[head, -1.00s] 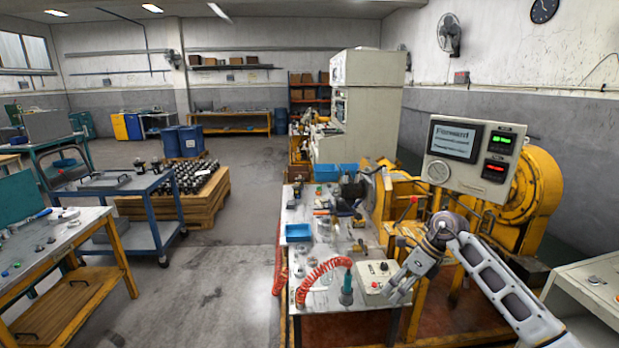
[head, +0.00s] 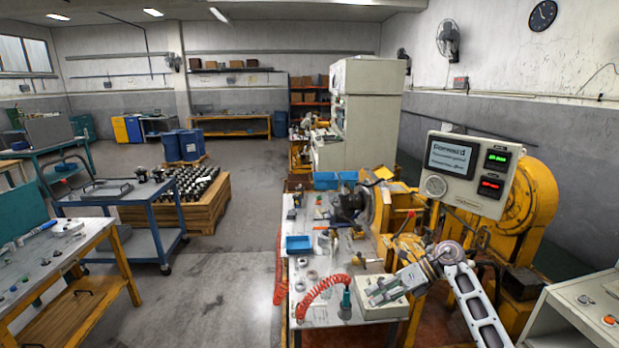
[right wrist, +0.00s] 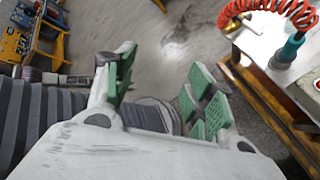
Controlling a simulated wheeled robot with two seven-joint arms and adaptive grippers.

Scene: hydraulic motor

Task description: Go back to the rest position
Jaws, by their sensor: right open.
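My right gripper (head: 372,298) is in the head view at the lower right, in front of a grey control box at the near right corner of the workbench (head: 325,312). In the right wrist view its two green-padded fingers (right wrist: 158,88) are spread apart, with nothing between them. Behind them are the grey floor and a part of my own body. My left gripper is not in view.
A teal tool (head: 346,302) with a red coiled hose (head: 318,292) stands close to the right gripper. A yellow machine with a display panel (head: 466,172) stands at the right. A blue trolley (head: 108,198) stands left. The floor (head: 215,285) between is clear.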

